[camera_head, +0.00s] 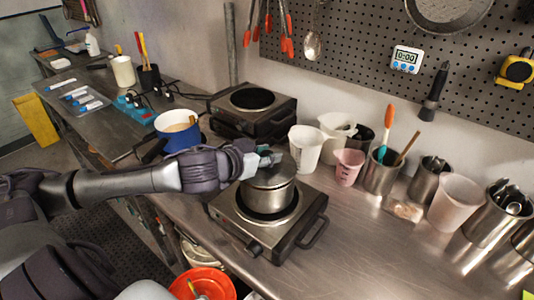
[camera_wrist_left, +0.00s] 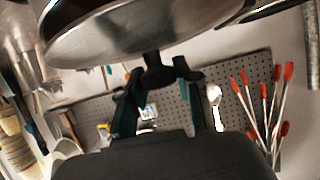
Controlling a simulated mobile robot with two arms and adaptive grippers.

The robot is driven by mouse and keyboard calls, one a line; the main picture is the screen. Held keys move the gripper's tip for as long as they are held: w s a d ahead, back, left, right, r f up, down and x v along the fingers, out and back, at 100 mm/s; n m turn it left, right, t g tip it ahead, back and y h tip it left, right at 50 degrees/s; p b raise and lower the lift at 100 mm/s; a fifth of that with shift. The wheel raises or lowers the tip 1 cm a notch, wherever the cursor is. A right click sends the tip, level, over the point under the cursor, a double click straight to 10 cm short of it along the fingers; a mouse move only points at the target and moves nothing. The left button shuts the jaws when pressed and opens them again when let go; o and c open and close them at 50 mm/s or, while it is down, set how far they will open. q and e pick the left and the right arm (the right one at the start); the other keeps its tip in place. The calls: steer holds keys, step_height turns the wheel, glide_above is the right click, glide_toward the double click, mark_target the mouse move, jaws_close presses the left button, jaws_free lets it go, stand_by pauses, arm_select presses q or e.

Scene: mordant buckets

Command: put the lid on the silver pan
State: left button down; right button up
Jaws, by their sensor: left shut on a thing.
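The silver pan (camera_head: 268,197) stands on the front hot plate (camera_head: 292,228) in the head view. The metal lid (camera_head: 279,174) is over the pan's mouth, and it fills the top of the left wrist view (camera_wrist_left: 140,32). My left gripper (camera_head: 266,159) reaches in from the left above the pan and is shut on the lid's dark knob (camera_wrist_left: 158,72). The gripper partly hides the lid. I cannot tell whether the lid's rim touches the pan all round or is slightly above it. My right gripper is not in view.
A second hot plate (camera_head: 250,103) stands behind. A blue pot (camera_head: 178,132) stands to the left, behind my left arm. White cups (camera_head: 306,147) and a pink cup (camera_head: 348,167) stand close to the pan's right. Bare bench lies at the front right.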

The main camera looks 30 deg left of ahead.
mark_target(259, 171)
arm_select(q)
steer(key=shift+f, duration=0.5)
stand_by(0.3)
steer(key=c, duration=0.7)
jaws_free()
steer(key=shift+s, duration=0.15)
steer(key=shift+s+a+r, duration=0.15)
steer(key=shift+s+a, duration=0.05)
steer(key=shift+s, duration=0.35)
steer(key=shift+v, duration=3.1)
steer(key=shift+d+r, duration=0.1)
